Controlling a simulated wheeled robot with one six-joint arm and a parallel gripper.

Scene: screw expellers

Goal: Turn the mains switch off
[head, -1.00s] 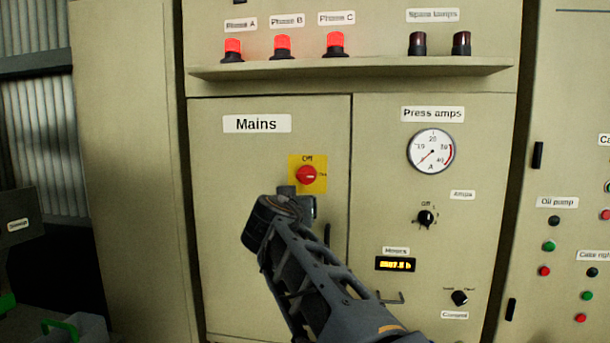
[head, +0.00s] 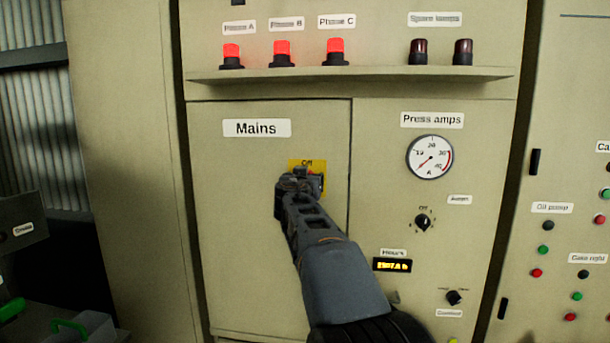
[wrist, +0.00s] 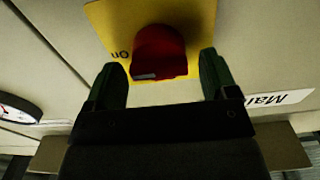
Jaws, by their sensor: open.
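The mains switch is a red rotary knob (wrist: 160,52) on a yellow plate (head: 307,164) under the "Mains" label (head: 256,128). In the head view my gripper (head: 300,180) is in front of the plate and hides most of the knob. In the wrist view my gripper (wrist: 164,78) is open, with one finger on each side of the knob. The knob lies between or just beyond the fingertips, with gaps showing on both sides. A white mark shows on the knob's edge, and "On" is legible on the plate. Contact with the panel cannot be told.
Three red phase lamps (head: 282,53) are lit on a shelf (head: 350,75) that juts out above the panel. The press amps gauge (head: 429,157) and a small selector knob (head: 423,222) are to the right. The panel left of the switch is clear.

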